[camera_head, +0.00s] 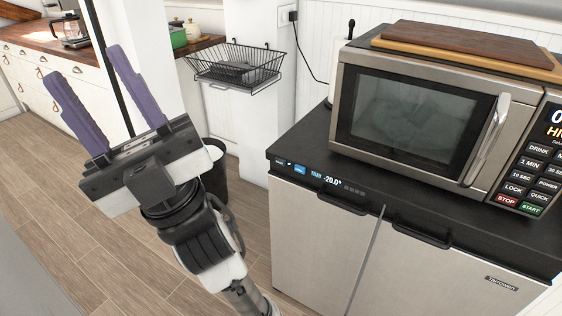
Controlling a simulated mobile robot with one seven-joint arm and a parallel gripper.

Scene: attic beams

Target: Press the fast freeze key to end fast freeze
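A low two-door freezer (325,237) with a black top stands at the right. Its control strip (325,178) runs along the front edge above the left door and shows "-20.0°" in light digits. Left of the digits is a small key lit blue (299,169), with a darker key or label (281,162) beside it. Their lettering is too small to read, so I cannot tell which is the fast freeze key. My gripper (82,64), with two purple fingers, is open and empty. It is raised left of the freezer, apart from the strip.
A microwave (345,128) with wooden boards (455,47) on it stands on the freezer top. Two black door handles (342,204) project below the strip. A wire basket (240,80) hangs on the wall behind. A dark bin (214,178) stands behind my arm.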

